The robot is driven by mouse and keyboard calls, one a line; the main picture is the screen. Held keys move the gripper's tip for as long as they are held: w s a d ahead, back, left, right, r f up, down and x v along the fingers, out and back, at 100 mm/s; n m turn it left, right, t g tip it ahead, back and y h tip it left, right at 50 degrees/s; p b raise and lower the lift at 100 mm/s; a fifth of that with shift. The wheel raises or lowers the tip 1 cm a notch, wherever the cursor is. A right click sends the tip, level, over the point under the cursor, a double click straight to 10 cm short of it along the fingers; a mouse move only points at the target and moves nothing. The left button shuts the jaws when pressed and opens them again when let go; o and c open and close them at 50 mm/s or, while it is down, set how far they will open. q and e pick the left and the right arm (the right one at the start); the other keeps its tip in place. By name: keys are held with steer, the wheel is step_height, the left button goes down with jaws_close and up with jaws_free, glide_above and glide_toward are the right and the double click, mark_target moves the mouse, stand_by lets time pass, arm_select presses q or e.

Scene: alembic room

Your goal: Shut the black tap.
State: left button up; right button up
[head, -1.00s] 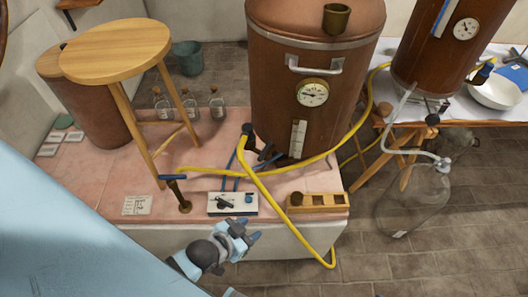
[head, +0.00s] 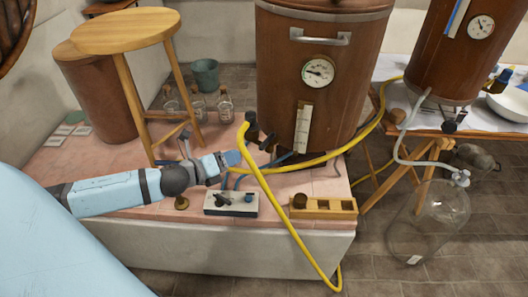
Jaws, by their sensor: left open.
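A black tap (head: 252,123) sits low on the left front of the large copper vessel (head: 276,80), with a dark lever-like part (head: 268,142) beside it. A yellow hose (head: 262,200) starts near the tap and loops down. My left gripper (head: 233,158) is open, with its blue fingertips just below and left of the tap. I see no clear contact, and the hose crosses close to the fingertips. My left forearm and wrist hide part of the stand with the brass foot (head: 181,203). My right gripper is out of view.
A white control box (head: 231,204) and a wooden block rack (head: 324,207) lie on the pink tiled ledge (head: 110,180). A wooden stool (head: 126,32) and glass bottles (head: 197,105) stand behind my arm. A glass carboy (head: 430,215) stands at right.

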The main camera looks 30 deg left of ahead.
mark_target(263, 144)
arm_select(q)
steer(key=x, duration=1.3)
steer(key=shift+w+f, duration=0.1)
jaws_close()
